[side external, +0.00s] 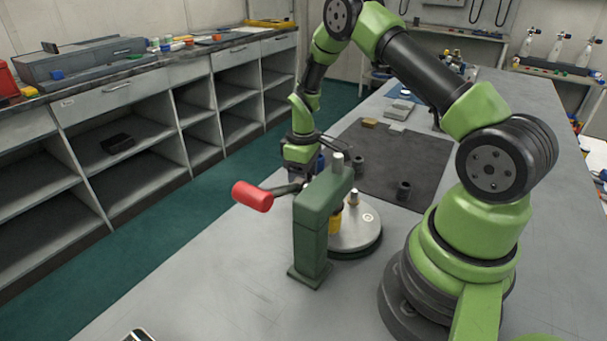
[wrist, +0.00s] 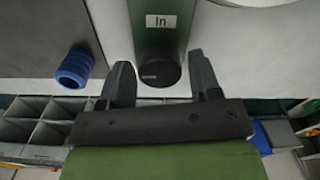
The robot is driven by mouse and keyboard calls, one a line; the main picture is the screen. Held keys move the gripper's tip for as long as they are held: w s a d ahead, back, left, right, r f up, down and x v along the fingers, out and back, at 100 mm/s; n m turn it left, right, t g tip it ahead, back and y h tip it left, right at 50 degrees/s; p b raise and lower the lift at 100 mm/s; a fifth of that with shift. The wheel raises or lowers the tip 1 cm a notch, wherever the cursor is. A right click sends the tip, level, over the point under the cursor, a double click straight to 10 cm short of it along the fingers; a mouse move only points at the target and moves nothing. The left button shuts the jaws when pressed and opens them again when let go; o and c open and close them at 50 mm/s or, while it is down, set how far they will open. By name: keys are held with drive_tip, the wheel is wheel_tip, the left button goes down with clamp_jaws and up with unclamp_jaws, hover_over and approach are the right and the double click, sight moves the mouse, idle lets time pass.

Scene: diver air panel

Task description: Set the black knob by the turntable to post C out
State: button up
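The black knob (wrist: 158,70) shows in the wrist view at the end of a green housing (wrist: 160,38). A white label reading "In" (wrist: 165,21) sits on the housing. My gripper (wrist: 162,75) is open, with one finger on each side of the knob and a visible gap to both. I cannot tell how deep the knob sits between the fingertips. In the side view my gripper (side external: 300,170) is partly hidden behind the green stand (side external: 315,235). The grey turntable (side external: 365,236) stands just right of the stand, with upright pins on it. The knob cannot be made out there.
A red-handled lever (side external: 253,197) sticks out left of the stand. A blue ridged cap (wrist: 75,68) is left of my fingers in the wrist view. A dark mat (side external: 410,160) with small blocks and dark cylinders lies behind the turntable. The front bench is mostly clear.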

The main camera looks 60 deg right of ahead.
drive_tip(key=shift+o, duration=0.5)
drive_tip(key=shift+r, duration=0.1)
wheel_tip(320, 180, up, 9)
drive_tip(key=shift+r, duration=0.35)
